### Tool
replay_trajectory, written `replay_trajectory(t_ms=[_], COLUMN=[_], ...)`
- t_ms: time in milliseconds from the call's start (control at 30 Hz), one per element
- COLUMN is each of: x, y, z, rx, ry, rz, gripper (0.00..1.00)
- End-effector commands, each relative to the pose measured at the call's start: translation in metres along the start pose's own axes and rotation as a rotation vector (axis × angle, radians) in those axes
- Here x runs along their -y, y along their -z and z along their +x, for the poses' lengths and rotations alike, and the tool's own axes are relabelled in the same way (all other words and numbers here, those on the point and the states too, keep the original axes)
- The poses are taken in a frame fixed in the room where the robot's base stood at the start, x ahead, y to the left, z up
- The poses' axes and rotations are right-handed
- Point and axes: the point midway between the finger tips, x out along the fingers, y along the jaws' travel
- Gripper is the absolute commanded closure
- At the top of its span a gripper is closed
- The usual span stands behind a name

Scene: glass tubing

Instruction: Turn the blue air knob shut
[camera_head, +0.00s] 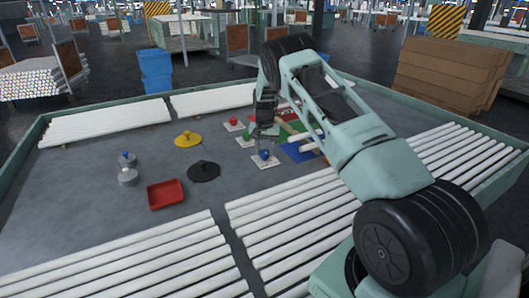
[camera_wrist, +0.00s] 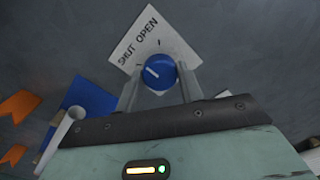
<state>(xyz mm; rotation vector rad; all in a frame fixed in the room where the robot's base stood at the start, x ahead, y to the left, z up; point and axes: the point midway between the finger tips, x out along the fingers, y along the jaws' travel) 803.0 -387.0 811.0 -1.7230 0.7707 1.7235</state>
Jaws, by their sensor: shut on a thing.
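The blue air knob (camera_head: 264,155) sits on a white label plate (camera_head: 272,163) on the grey table. In the wrist view the knob (camera_wrist: 160,72) is round, with a short white pointer line left of its centre, aimed up and left toward the word SHUT. The plate (camera_wrist: 140,32) reads SHUT and OPEN. My gripper (camera_wrist: 160,82) has one finger on each side of the knob and is shut on it. In the head view my gripper (camera_head: 264,145) is upright over the knob. The lower part of the knob is partly hidden by the fingers.
A red knob (camera_head: 232,121) on its own plate stands behind. A blue mat (camera_head: 298,152) lies right of the knob. A black disc (camera_head: 203,171), yellow disc (camera_head: 188,139) and red tray (camera_head: 165,194) lie left. White tubes (camera_head: 300,225) line the front.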

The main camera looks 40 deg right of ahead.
Motion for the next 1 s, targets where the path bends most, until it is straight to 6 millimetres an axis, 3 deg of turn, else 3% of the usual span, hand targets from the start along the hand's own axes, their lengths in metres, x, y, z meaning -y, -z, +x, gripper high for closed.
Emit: replay_trajectory(t_ms=[600,1000], x=[-0.0004,-0.0001], y=[0.0007,0.0006], z=[-0.0003,-0.0007], rx=[-0.002,-0.002], ry=[0.001,0.0], rz=[-0.558,-0.76], gripper=[0.85,0.85])
